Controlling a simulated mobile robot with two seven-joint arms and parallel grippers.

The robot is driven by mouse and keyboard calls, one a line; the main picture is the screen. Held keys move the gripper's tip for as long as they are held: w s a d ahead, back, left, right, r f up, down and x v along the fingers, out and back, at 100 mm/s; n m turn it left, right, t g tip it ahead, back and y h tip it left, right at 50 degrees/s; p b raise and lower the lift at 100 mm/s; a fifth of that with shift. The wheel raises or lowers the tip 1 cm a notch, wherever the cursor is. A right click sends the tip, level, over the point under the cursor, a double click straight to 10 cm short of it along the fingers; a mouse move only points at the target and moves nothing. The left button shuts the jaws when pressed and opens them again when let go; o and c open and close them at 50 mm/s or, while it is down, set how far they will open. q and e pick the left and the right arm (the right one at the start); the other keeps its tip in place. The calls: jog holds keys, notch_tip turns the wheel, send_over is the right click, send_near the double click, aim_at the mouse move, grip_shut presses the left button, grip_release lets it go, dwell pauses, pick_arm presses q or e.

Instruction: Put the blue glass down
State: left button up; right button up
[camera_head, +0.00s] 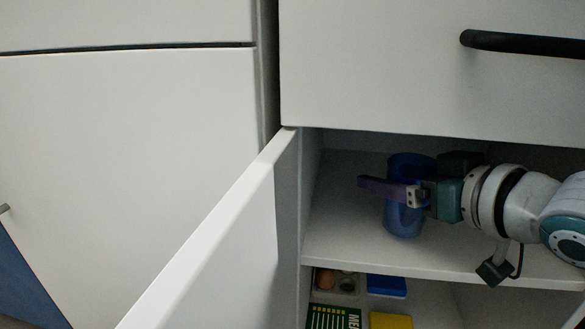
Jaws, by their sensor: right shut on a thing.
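The blue glass (405,222) is upright inside the open cabinet, at or just above the upper shelf (345,225). Whether its base touches the shelf is hard to tell. My right gripper (385,190) reaches in from the right and is shut on the blue glass, with one purple finger across the near side of it. The far finger is hidden behind the glass. My left gripper does not show.
The open white cabinet door (225,245) stands to the left of the shelf. A drawer front (420,70) with a black handle (520,43) is above the opening. The lower shelf holds a blue box (386,286), a yellow box (391,321) and a green printed box (333,317).

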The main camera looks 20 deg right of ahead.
jog(key=shift+w, duration=0.45)
jog(key=b+x, duration=0.3)
jog(key=shift+f, duration=0.2)
jog(key=shift+w+f+b, duration=0.1)
jog(key=shift+b, duration=0.25)
jog(key=shift+s, duration=0.25)
jog(key=o, duration=1.5)
jog(key=shift+w, duration=0.1)
jog(key=shift+o, duration=0.2)
jog(key=shift+f, duration=0.1)
